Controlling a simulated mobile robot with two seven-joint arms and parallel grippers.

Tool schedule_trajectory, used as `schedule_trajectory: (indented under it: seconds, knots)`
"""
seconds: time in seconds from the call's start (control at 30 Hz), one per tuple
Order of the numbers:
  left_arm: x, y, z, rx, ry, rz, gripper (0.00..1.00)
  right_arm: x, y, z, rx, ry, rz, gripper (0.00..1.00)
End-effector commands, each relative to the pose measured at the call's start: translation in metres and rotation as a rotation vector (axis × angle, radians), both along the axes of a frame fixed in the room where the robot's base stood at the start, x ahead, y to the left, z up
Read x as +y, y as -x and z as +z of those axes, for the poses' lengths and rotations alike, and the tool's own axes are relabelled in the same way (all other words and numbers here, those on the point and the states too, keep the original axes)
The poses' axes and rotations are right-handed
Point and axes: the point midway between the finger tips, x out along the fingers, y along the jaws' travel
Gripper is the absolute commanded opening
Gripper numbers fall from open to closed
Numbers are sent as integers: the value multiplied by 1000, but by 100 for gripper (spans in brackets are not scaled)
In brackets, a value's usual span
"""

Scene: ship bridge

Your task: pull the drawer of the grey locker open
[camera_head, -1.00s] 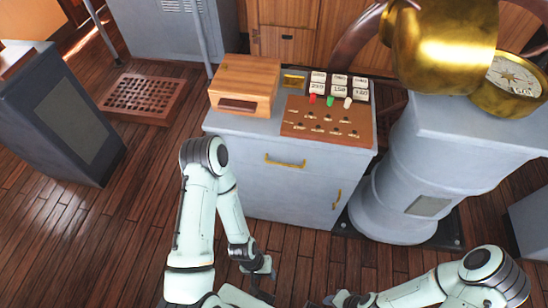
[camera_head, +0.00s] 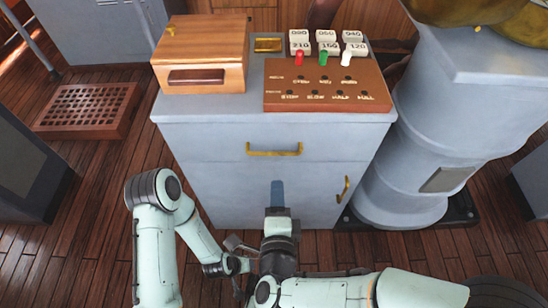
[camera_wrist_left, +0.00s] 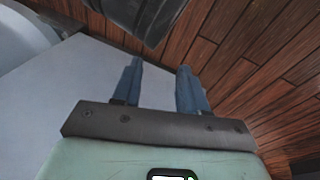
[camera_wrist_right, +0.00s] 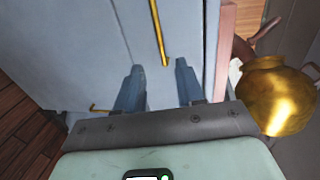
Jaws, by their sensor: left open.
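The grey locker (camera_head: 235,195) stands in front of me, its drawer (camera_head: 215,142) shut. The drawer's brass bar handle (camera_head: 274,151) is level across the front; it shows in the right wrist view (camera_wrist_right: 159,32) ahead of the fingertips. My right gripper (camera_head: 277,186) is below the handle in the head view, before the locker front. In the right wrist view its blue fingers (camera_wrist_right: 160,78) are open and empty, apart from the handle. My left gripper (camera_head: 233,243) is low before the locker; its fingers (camera_wrist_left: 158,72) are open and empty in the left wrist view.
A second brass handle (camera_head: 343,189) is on the locker's lower door. A wooden box (camera_head: 205,60) and brown switch panel (camera_head: 325,85) sit on top. A grey pedestal (camera_head: 420,150) with brass fittings stands close at right. A wooden grating (camera_head: 88,110) lies left on the floor.

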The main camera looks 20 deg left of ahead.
Motion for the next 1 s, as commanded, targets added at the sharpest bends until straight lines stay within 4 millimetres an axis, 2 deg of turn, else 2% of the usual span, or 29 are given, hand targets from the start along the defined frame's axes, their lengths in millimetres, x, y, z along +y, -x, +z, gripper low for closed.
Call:
schedule_trajectory:
  seconds: [0.17, 0.4, 0.6, 0.8, 1.0]
  knots:
    - [3, -5, -2, -14, -7, 5, 43, 6, -25, -6, 2, 1, -3, 38]
    - [9, -16, -9, -41, -20, 17, 43, 20, -74, -17, 3, 2, -2, 38]
    - [10, -11, -17, -23, -22, 19, 43, 30, -106, -24, 3, 3, -1, 38]
    - [11, -5, -21, -5, -20, 20, 43, 34, -120, -26, 3, 5, 2, 38]
    - [11, -5, -22, -2, -21, 19, 43, 35, -123, -26, 2, 4, 2, 38]
